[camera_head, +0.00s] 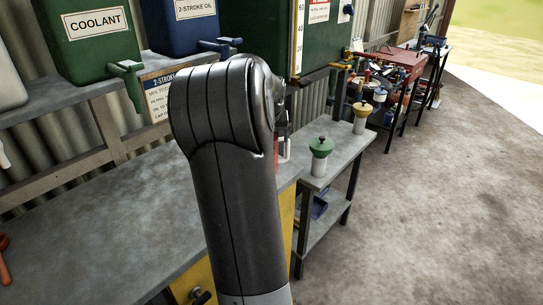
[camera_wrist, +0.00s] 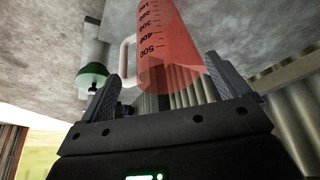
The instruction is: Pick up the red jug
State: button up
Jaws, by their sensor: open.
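The red jug (camera_wrist: 168,40) is see-through, with black numbered marks and a pale handle on its left side. In the wrist view it stands out beyond my gripper (camera_wrist: 161,70), at the top middle. The two fingers are apart, one on each side of the jug's near end. I cannot tell whether either finger touches it. The handle lies close to the left finger. In the head view my arm hides the gripper and nearly all of the jug; only a small reddish and white sliver (camera_head: 283,148) shows at the arm's right edge.
The green coolant tank (camera_head: 90,45) and blue 2-stroke oil tank (camera_head: 185,30) sit on the shelf, with taps jutting out. The left worktop (camera_head: 110,230) is mostly bare.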

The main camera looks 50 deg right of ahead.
jog(key=x, duration=0.7)
jog(key=shift+w+d, duration=0.2)
jog(key=shift+w, duration=0.15)
jog(key=shift+c, duration=0.5)
jog(key=c, duration=1)
jog(key=shift+r, duration=0.2)
jog(key=s+d+r, duration=0.2)
jog(key=s+r, duration=0.8)
jog(key=s, duration=0.1)
jog(key=shift+d+r, duration=0.4)
